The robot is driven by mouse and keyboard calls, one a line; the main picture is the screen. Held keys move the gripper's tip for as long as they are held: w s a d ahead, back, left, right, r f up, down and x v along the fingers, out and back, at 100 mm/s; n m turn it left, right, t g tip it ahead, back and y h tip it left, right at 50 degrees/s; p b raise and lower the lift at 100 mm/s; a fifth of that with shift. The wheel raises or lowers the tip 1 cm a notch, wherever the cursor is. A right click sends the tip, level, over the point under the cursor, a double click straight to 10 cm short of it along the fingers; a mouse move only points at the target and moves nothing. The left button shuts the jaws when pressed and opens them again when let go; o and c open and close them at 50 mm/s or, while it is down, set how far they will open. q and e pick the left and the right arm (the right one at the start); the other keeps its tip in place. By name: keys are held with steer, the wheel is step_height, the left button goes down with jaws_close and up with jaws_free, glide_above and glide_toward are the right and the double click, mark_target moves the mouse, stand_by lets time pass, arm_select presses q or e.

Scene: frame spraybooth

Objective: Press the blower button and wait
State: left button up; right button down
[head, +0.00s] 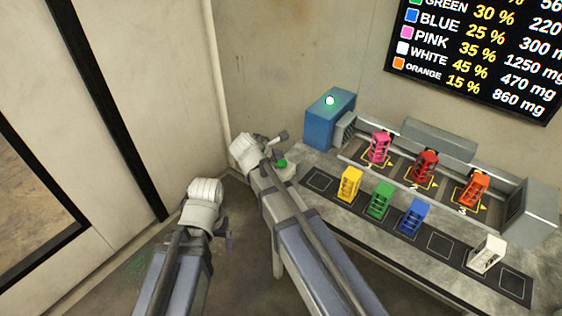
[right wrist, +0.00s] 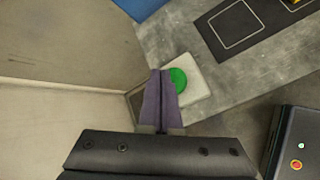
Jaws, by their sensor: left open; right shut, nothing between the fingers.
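The green button (head: 281,163) shows beside my right wrist in the head view, at the left end of the bench. In the right wrist view the green button (right wrist: 179,79) sits on a pale square base (right wrist: 198,83). My right gripper (right wrist: 160,73) is shut and empty, its fingertips overlapping the button's left edge; I cannot tell whether they touch it. The blue blower box (head: 322,122) stands behind the button with a bright pale-green light (head: 330,100) on top. My left gripper (head: 229,242) is open and low at the left, away from the bench, its fingers barely visible.
Pink (head: 379,148), red (head: 425,167) and orange (head: 473,189) frames stand in the booth. Yellow (head: 349,183), green (head: 380,200), blue (head: 415,216) and white (head: 487,254) frames stand on the dark front strip (head: 438,245). A wall (head: 175,80) closes the left side.

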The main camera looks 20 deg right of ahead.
mark_target(278, 166)
steer(key=shift+r+p, duration=2.55)
steer(key=shift+r, duration=0.05)
steer(key=shift+f, duration=0.1)
stand_by(2.7)
steer(key=shift+s+a+f, duration=0.15)
steer(key=shift+s, duration=0.2)
steer(key=s+a+f+m+g+y, duration=0.2)
steer(key=s+a+m, duration=0.4)
steer(key=s, duration=0.5)
steer(key=s+a+f+m+g+y, duration=0.3)
steer(key=s+a+m, duration=0.3)
steer(key=s, duration=0.6)
steer(key=shift+f+m+g, duration=0.6)
steer(key=shift+m+g, duration=0.2)
steer(key=shift+m, duration=0.2)
